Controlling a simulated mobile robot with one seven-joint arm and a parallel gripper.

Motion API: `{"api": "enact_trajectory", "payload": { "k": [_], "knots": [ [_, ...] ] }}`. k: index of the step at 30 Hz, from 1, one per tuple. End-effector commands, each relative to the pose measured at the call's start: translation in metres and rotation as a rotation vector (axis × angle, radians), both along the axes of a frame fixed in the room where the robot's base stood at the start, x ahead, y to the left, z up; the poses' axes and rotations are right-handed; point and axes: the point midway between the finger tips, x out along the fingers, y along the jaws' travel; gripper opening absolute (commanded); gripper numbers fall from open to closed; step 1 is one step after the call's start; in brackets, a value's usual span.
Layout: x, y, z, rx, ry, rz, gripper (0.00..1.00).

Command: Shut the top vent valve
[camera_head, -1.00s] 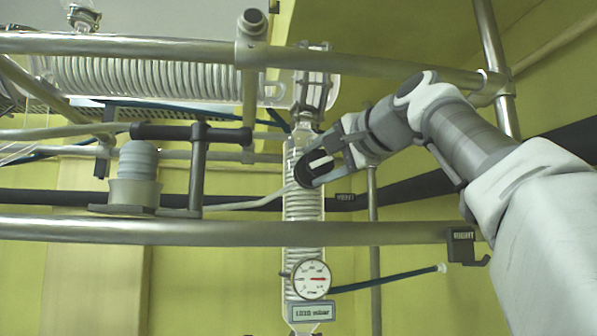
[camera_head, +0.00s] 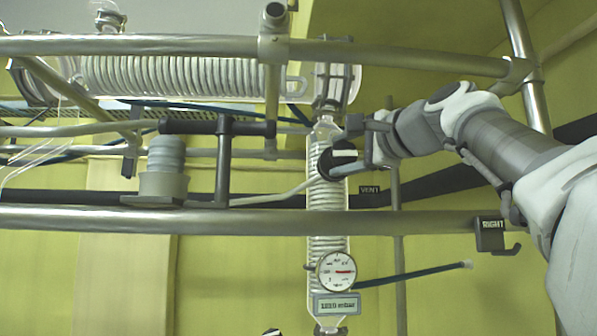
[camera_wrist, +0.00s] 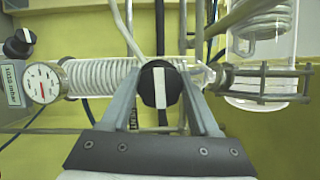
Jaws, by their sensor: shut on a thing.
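The vent valve is a round black knob with a white bar (camera_head: 341,155) on the upright glass condenser, beside a VENT label (camera_head: 370,190). Its bar lies about level in the head view, across the upright column. My gripper (camera_head: 352,160) reaches it from the right, roughly level. In the wrist view the knob (camera_wrist: 160,87) sits between the two fingertips, its bar in line with the fingers. My gripper (camera_wrist: 160,92) is shut on the knob. Part of the knob is hidden by the fingers in the head view.
A steel rail (camera_head: 150,219) crosses in front below the knob, another (camera_head: 170,45) above. A pressure gauge (camera_head: 336,271) hangs lower on the column. A hook labelled RIGHT (camera_head: 490,234) is on the lower rail. A second black knob (camera_wrist: 20,43) shows at left in the wrist view.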

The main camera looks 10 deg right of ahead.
Motion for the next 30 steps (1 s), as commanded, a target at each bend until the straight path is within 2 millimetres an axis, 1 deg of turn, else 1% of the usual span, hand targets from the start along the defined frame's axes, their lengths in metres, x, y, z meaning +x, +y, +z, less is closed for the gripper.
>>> {"api": "enact_trajectory", "payload": {
  "k": [5, 6, 10, 11, 19, 22, 26, 29, 30],
  "knots": [
    [0.001, 0.001, -0.002, -0.001, 0.005, 0.003, 0.06],
    [0.001, 0.001, -0.002, -0.001, 0.005, 0.003, 0.65],
    [0.001, 0.001, -0.001, -0.002, 0.003, 0.002, 0.89],
    [0.001, 0.0, -0.001, -0.002, 0.004, 0.001, 0.92],
    [0.0, 0.0, 0.0, -0.002, 0.0, 0.0, 0.92],
    [-0.005, -0.002, -0.001, -0.003, -0.001, -0.001, 0.92],
    [-0.022, -0.009, -0.003, -0.003, -0.002, -0.002, 0.92],
    [-0.043, -0.018, -0.004, -0.003, -0.003, -0.004, 0.92],
    [-0.053, -0.022, -0.005, -0.003, -0.003, -0.003, 0.92]
  ]
}}
